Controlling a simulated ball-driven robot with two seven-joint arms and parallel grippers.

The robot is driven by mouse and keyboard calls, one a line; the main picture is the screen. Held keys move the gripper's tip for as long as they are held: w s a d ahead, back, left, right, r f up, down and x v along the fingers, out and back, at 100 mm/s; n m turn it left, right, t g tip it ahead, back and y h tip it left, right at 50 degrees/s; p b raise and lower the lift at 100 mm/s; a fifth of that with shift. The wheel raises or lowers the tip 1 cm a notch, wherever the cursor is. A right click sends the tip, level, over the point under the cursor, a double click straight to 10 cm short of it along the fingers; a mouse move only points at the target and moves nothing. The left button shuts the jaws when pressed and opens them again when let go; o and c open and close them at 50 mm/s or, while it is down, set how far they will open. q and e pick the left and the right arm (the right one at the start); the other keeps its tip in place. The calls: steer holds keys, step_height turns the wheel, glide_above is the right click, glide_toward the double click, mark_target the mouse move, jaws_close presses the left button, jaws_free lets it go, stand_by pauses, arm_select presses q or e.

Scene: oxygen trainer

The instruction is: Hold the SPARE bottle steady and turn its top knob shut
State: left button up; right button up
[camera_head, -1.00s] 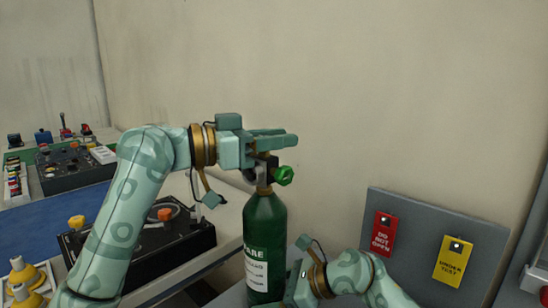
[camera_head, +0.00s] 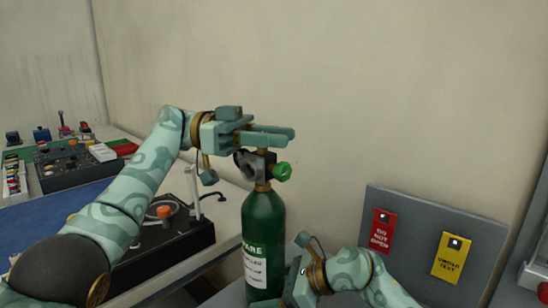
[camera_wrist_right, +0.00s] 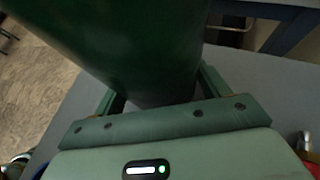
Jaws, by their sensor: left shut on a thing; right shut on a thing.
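The dark green SPARE bottle (camera_head: 262,222) stands upright on a grey surface. Its white label (camera_head: 255,266) is partly cut off at its left edge. A grey valve block (camera_head: 248,163) sits on its neck, with a bright green knob (camera_head: 281,172) at the right side. My left gripper (camera_head: 290,134) is shut at the very top of the valve, above a short brass stem; its fingers hide what they grip, apparently the top knob. My right gripper (camera_head: 291,283) is shut on the lower body of the bottle. In the right wrist view its fingers flank the bottle (camera_wrist_right: 140,45).
A grey panel with a red DO NOT OPEN tag (camera_head: 383,230) and a yellow UNDER TEST tag (camera_head: 449,257) stands at right. A black device with an orange knob (camera_head: 165,211) and a control box (camera_head: 75,165) sit at left. The wall is close behind.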

arm_select(q)
steer(key=shift+s+g, duration=0.15)
steer(key=shift+g, duration=0.15)
steer(key=o, duration=1)
